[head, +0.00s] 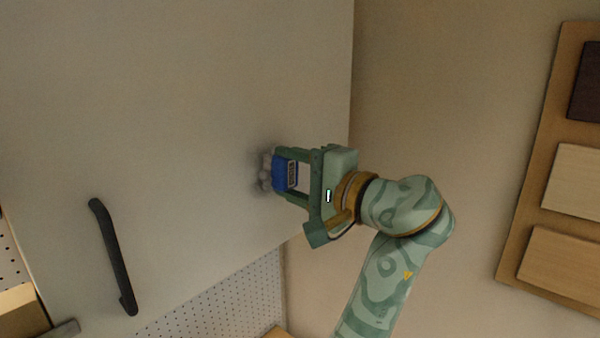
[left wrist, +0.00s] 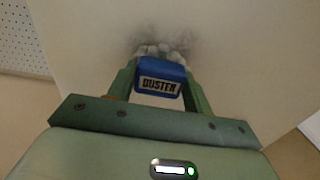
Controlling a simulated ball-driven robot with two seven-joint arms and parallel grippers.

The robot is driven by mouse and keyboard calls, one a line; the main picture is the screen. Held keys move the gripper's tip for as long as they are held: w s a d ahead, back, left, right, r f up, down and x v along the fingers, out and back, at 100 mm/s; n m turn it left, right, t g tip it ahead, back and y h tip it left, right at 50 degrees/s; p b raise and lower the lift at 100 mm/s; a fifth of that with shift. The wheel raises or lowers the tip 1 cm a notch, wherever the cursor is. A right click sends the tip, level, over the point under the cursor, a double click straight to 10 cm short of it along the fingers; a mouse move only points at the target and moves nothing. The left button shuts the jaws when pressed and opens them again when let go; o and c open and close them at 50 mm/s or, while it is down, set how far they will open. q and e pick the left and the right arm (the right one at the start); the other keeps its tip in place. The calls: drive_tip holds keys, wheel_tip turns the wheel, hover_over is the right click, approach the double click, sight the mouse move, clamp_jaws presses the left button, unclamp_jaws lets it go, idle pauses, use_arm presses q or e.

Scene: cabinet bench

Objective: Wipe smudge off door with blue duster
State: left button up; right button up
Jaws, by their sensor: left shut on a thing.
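My left gripper (head: 286,176) is shut on the blue duster (head: 285,173), which has a grey-white fluffy head (head: 266,170) and a "DUSTER" label. The fluffy head is against or very close to the pale cabinet door (head: 200,90), near its right edge. In the left wrist view the blue duster (left wrist: 161,73) sits between both fingers, its head at the door surface. A dark smudge (left wrist: 187,39) shows on the door around the head, partly hidden behind it. In the head view it is a faint dark patch (head: 262,150). My right gripper is out of view.
A black handle (head: 115,258) sticks out from the door at the lower left. A white pegboard (head: 225,302) lies below the door. A wooden board with sample panels (head: 565,265) hangs on the wall at the right.

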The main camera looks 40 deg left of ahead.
use_arm(q)
drive_tip(key=shift+s+a, duration=0.2)
drive_tip(key=shift+s, duration=2.6)
drive_tip(key=shift+w+r+p, duration=0.1)
drive_tip(key=shift+r+p, duration=0.75)
drive_tip(key=shift+r, duration=0.2)
drive_tip(key=shift+w, duration=0.65)
drive_tip(key=w, duration=0.6)
drive_tip(key=shift+d, duration=0.25)
drive_tip(key=d+b, duration=0.1)
drive_tip(key=d, duration=0.5)
drive_tip(key=shift+s+f, duration=0.15)
drive_tip(key=shift+s, duration=0.15)
